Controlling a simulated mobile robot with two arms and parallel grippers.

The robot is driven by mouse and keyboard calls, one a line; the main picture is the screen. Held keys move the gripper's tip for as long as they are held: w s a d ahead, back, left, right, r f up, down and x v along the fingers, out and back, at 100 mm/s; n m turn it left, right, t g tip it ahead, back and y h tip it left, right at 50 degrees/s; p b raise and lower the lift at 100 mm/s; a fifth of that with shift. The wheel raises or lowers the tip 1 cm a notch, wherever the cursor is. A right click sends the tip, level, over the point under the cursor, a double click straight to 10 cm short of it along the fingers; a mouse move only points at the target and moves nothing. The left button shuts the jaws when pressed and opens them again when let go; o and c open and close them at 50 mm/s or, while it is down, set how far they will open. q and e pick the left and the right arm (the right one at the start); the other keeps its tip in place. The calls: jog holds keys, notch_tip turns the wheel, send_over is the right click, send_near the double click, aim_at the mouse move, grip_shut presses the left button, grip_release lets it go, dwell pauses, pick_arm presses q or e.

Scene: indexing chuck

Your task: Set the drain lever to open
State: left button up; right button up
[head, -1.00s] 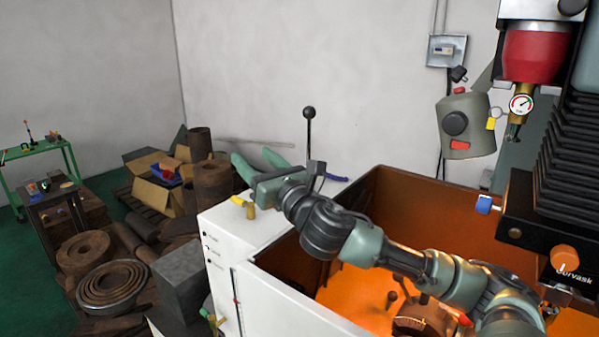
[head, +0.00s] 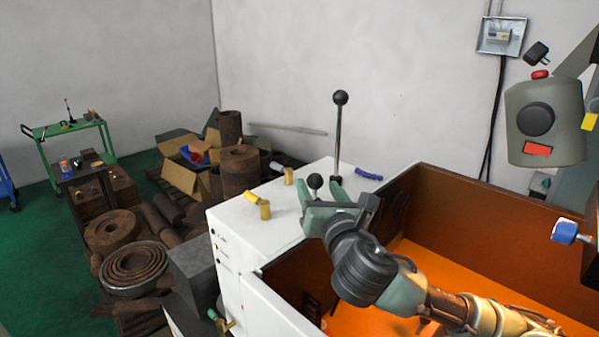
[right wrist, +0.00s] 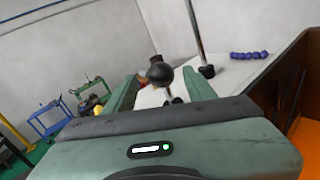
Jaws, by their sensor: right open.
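No readable label shows which handle is the drain lever. A short lever with a black ball knob (head: 315,181) stands on the white cabinet top (head: 282,217). My right gripper (head: 327,192) is open, its green fingers reaching toward this knob. In the right wrist view the ball knob (right wrist: 160,75) shows between the open fingers (right wrist: 160,92), with a gap on both sides. A tall lever with a black ball (head: 340,98) stands upright just behind; its shaft (right wrist: 194,30) also shows in the right wrist view. My left gripper is out of view.
Yellow-handled brass valves (head: 262,204) and a blue handle (head: 369,175) sit on the cabinet top. The orange-lit tub (head: 480,215) lies right of it. A grey control box (head: 545,120) hangs at the right. Rusty stock and cardboard boxes (head: 180,175) fill the floor at left.

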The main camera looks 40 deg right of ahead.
aim_at(312, 174)
jog(key=shift+w+d, duration=0.5)
jog(key=x, duration=0.6)
jog(key=shift+b, duration=0.4)
jog(key=shift+a, duration=0.1)
grip_shut()
jog(key=shift+r, duration=0.1)
dwell(0.5)
